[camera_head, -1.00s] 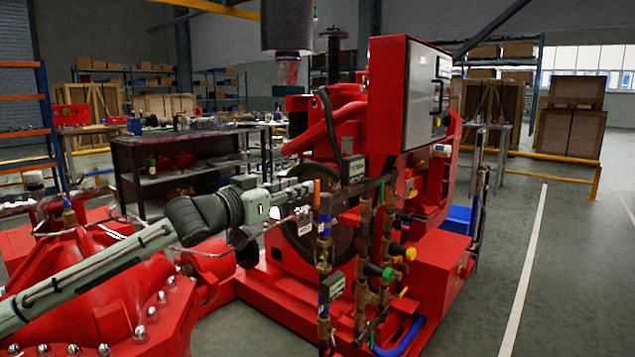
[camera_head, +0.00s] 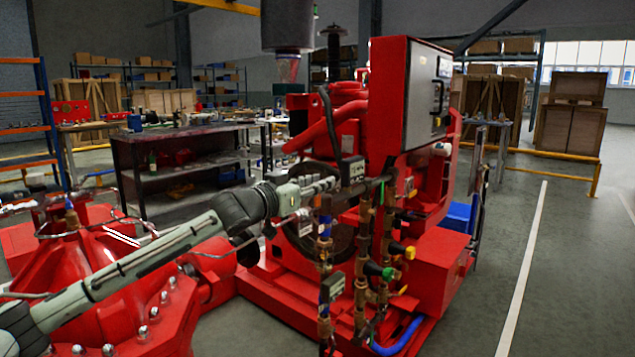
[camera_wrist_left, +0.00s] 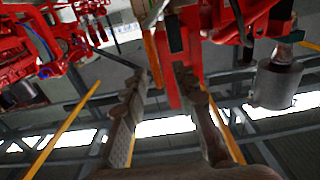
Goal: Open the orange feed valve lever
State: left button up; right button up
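My left gripper (camera_head: 328,186) reaches in from the left at the upper end of the valve pipe (camera_head: 325,225), which carries a blue band. I cannot pick out the orange lever in the head view now; the gripper covers the spot where it stood upright. In the left wrist view my gripper (camera_wrist_left: 160,82) has its two fingers apart, with a gap between them. No lever can be made out clearly between them there, and I cannot tell whether they touch it. My right gripper is in neither view.
Beside the pipe stands a second brass pipe with a green handle (camera_head: 380,271) and a yellow handle (camera_head: 403,250). A control cabinet (camera_head: 418,95) rises behind. The red pump casing (camera_head: 95,280) is below my left arm. Open floor (camera_head: 560,260) lies right.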

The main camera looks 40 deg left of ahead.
pick_arm(q)
grip_shut()
dwell(0.3)
jog(key=shift+f, duration=0.1)
